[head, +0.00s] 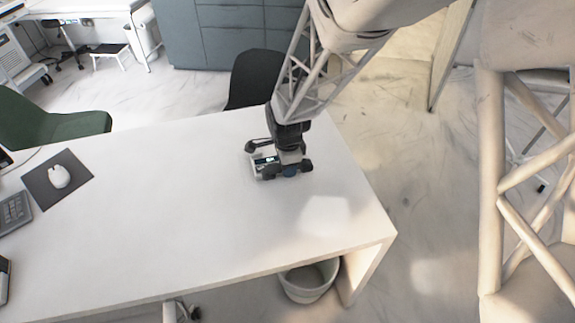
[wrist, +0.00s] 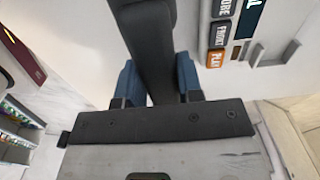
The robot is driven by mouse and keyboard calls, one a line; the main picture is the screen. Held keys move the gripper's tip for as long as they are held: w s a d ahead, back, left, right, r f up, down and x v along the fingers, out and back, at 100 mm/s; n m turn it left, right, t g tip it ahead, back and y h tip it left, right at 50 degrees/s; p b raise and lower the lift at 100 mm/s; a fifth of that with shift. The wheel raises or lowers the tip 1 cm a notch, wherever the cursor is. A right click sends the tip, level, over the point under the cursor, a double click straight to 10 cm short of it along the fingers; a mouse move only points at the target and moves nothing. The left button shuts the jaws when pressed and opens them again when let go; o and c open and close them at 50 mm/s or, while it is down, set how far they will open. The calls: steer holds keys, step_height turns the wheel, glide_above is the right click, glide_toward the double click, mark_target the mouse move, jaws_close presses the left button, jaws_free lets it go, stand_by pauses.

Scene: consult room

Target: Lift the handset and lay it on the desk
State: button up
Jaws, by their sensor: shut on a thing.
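The handset is a long dark grey bar. In the wrist view the handset (wrist: 152,45) runs up between the two blue fingertips. My gripper (wrist: 158,80) is shut on it. The white phone base (wrist: 285,52), with coloured label keys and a dark screen, lies to the right of the handset in the wrist view. In the head view my gripper (head: 290,168) is low over the right part of the desk (head: 180,215), and the phone base (head: 264,160) shows partly behind it. The gripper hides much of the handset there, and I cannot tell its exact height above the base.
A mouse (head: 59,176) on a dark mat (head: 77,164) and a keyboard (head: 14,212) are at the desk's left. The middle and front of the desk are clear. A black chair (head: 252,78) stands behind, a bin (head: 308,283) below the front edge.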

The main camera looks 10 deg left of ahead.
glide_above(290, 205)
stand_by(0.6)
steer(key=shift+f, duration=0.1)
stand_by(0.3)
steer(key=shift+f, duration=3.3)
steer(key=shift+f, duration=0.55)
steer(key=o, duration=1)
steer(key=shift+o, duration=0.2)
steer(key=shift+r, duration=0.1)
